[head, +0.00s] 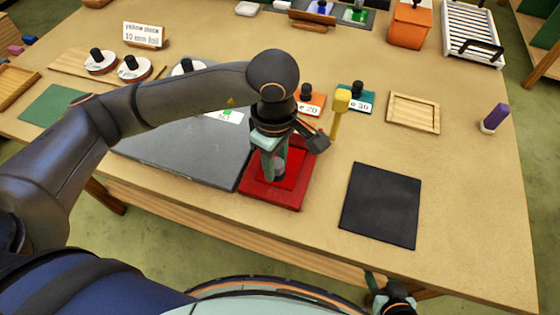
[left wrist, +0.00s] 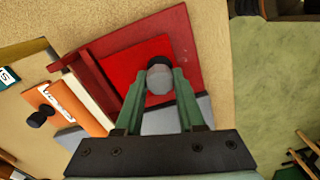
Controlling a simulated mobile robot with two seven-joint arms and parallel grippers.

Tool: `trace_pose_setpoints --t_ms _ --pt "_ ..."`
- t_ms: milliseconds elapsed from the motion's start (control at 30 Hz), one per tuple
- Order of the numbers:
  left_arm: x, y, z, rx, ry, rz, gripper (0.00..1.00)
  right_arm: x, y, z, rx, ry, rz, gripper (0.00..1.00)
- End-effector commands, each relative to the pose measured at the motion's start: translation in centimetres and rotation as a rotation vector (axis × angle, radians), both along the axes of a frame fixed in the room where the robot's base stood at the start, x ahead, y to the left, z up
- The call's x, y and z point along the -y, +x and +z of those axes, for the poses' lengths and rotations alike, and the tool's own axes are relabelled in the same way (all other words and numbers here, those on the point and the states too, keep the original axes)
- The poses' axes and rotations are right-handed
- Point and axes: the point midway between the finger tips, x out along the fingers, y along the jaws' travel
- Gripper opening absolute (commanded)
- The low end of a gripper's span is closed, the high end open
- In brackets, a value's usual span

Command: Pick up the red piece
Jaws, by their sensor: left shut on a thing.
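The red piece (head: 293,172) is a bright red square plate with a round grey knob. It lies flat on or just over a darker red tray (head: 303,188) at the table's front edge; I cannot tell if it touches. It also shows in the left wrist view (left wrist: 138,62). My left gripper (head: 278,170) points down over it and partly hides it in the head view. In the left wrist view the green fingers (left wrist: 160,82) are shut on the knob from both sides. My right gripper (head: 376,293) is partly seen at the bottom edge, below the table front.
A grey board (head: 190,155) lies left of the red tray, and a black mat (head: 381,205) lies to its right. A yellow-headed tool (head: 338,108) stands close behind the gripper. Orange and teal blocks with black knobs stand behind. A wooden tray (head: 413,112) is further right.

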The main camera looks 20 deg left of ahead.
Motion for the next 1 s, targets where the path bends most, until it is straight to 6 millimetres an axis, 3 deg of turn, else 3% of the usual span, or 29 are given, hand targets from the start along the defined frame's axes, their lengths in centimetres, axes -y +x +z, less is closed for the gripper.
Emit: trace_pose_setpoints --t_ms 267,500,1000 --pt "0.0 0.1 0.6 0.004 -0.001 0.0 0.0 0.0 0.0 -0.2 0.001 0.0 0.0 0.5" --pt "0.4 0.1 3.6 0.005 -0.003 -0.002 0.0 0.0 0.0 -1.1 0.001 0.0 0.0 0.5" --pt "10.8 -0.4 3.4 0.003 -0.002 -0.004 0.0 0.0 0.1 -3.2 0.001 0.0 0.0 0.5"
